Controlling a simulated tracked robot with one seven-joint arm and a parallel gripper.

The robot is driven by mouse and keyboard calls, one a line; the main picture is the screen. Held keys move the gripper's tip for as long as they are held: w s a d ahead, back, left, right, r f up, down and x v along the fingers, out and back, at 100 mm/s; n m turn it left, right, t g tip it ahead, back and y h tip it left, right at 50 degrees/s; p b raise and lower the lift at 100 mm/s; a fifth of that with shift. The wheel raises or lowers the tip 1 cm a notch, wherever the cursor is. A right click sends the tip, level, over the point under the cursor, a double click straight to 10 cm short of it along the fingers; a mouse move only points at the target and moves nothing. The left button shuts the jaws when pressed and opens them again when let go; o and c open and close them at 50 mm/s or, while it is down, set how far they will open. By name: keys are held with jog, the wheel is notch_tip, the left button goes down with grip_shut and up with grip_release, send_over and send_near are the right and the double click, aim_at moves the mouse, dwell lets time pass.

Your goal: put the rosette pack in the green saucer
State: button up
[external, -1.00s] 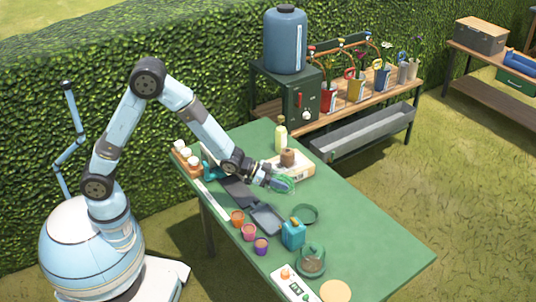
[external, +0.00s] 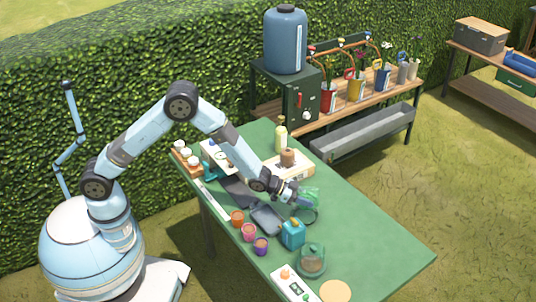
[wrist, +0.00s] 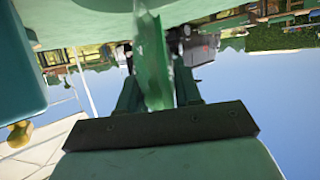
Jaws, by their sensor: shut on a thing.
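The rosette pack (external: 311,196) is a green, partly see-through pack. My gripper (external: 298,195) is shut on it and holds it over the table. In the wrist view the pack (wrist: 153,65) shows as a thin green piece between the two dark fingers (wrist: 158,90). The green saucer (external: 313,219) is a dark green round dish on the table, just below the pack in the external view. My gripper and the pack hide part of its far side. The pack appears above the saucer, but the exact gap cannot be told.
A turquoise can (external: 292,234) stands just in front of the saucer; it also shows close by in the wrist view (wrist: 18,60). A glass jar (external: 312,262) stands nearer the front. A dark tray (external: 267,218) lies left. The table's right side is clear.

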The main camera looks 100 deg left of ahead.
notch_tip(320, 180, down, 2)
jog(key=shift+f, duration=0.1)
